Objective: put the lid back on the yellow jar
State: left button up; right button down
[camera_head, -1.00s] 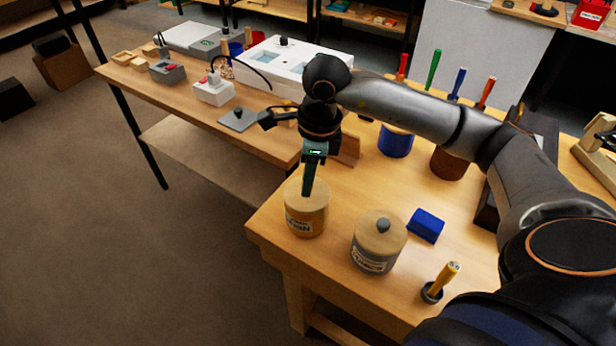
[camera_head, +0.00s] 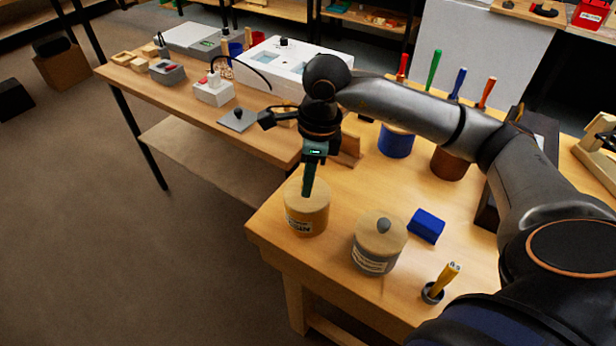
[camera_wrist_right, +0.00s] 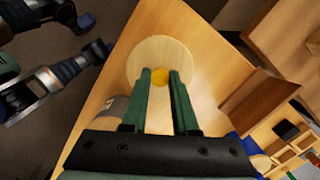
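The yellow jar (camera_head: 306,222) stands upright near the bench's front left corner, its label facing the front. Its round wooden lid (camera_head: 294,194) sits on top of it and looks level. The lid also shows from above in the right wrist view (camera_wrist_right: 142,58), with its yellow knob (camera_wrist_right: 160,77) between my fingertips. My right gripper (camera_head: 308,194) points down over the lid; it also shows in the right wrist view (camera_wrist_right: 161,76). My left gripper is not in view.
A grey jar (camera_head: 374,260) with a grey-knobbed lid stands close to the right. The bench's front edge is close to the yellow jar.

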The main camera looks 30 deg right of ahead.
jog(key=shift+c, duration=0.6)
grip_release()
jog(key=shift+r, duration=0.1)
jog(key=shift+r+p, duration=2.35)
jog(key=shift+r, duration=1.1)
grip_shut()
